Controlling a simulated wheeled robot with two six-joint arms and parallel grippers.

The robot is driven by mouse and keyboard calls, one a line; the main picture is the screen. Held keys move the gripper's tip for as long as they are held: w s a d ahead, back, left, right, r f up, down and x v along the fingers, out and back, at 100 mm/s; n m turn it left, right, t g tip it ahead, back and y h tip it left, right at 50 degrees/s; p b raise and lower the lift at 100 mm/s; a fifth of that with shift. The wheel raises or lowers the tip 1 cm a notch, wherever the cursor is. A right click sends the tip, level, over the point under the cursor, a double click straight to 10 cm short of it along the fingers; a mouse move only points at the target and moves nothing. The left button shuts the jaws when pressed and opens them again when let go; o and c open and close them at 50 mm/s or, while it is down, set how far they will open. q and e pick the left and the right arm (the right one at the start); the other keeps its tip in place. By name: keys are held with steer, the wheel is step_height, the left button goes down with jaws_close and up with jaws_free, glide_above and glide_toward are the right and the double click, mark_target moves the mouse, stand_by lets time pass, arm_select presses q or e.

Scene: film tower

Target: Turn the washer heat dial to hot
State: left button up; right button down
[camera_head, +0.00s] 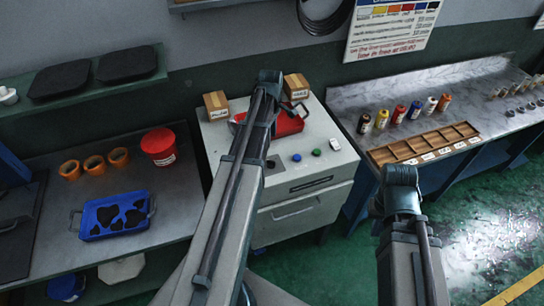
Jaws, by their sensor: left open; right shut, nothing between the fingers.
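A pale cabinet (303,213), which looks like the washer, stands in the middle. Its sloping front carries a blue round knob or button (297,157), a green one (316,152) and a small white fitting (334,144). I cannot tell which is the heat dial, or its setting. My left gripper (270,76) is at the far end of the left arm, over the cabinet's back, beyond the knobs and open; its fingers are mostly hidden. My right gripper (402,176) is shut and empty, right of the cabinet; its fingers are not clearly visible.
A red tray (289,124) and two cardboard boxes (216,105) (296,86) sit on the cabinet top. Left bench: blue tray (114,216), red tub (159,146), orange rings. Right bench: several bottles (399,115), wooden divided tray (425,146). Green floor is open at lower right.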

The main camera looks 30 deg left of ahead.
mark_target(271, 161)
arm_select(q)
step_height(271, 161, down, 14)
steer(key=b, duration=1.3)
steer(key=shift+r, duration=0.2)
jaws_close()
